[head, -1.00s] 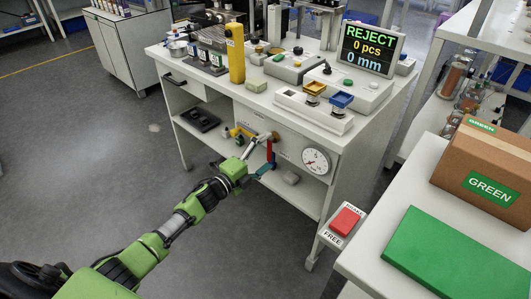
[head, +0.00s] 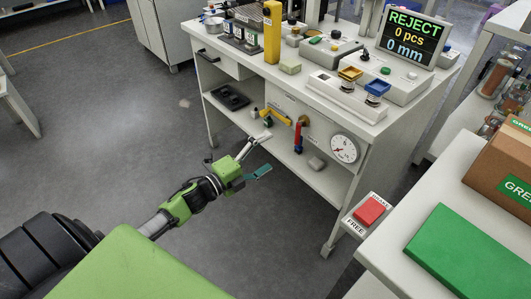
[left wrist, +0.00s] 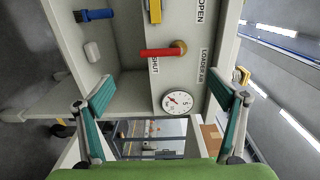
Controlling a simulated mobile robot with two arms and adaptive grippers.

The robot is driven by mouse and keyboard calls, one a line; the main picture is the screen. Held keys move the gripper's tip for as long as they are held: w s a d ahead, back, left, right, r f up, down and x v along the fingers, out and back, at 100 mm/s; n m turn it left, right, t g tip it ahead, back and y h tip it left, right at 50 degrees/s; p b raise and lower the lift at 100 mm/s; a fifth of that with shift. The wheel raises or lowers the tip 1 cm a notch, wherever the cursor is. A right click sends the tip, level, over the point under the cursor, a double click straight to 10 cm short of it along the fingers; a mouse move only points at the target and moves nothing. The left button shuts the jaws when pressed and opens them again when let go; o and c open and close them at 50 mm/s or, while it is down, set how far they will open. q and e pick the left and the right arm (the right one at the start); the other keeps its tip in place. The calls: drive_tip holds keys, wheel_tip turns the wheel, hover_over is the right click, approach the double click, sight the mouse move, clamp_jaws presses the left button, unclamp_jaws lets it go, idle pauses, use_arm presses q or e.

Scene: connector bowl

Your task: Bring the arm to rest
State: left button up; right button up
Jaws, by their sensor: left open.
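My left gripper (head: 260,155) is open and empty, in front of the workbench (head: 313,184). Its two teal-padded fingers are spread wide in the left wrist view (left wrist: 163,95). The red lever (head: 298,139) on the bench's front panel is to the right of the fingers, apart from them, and points down. In the left wrist view the red lever (left wrist: 160,52) lies beyond the fingers with nothing gripping it. A round gauge (head: 344,148) is right of the lever. My green left arm comes in from the lower left. My right gripper is not in view.
A green box (head: 462,255) and a cardboard box (head: 505,165) stand on the right table. A red button (head: 369,211) sits on a small plate beside it. A screen (head: 408,38) on the bench reads REJECT. Grey floor (head: 110,150) is free at left.

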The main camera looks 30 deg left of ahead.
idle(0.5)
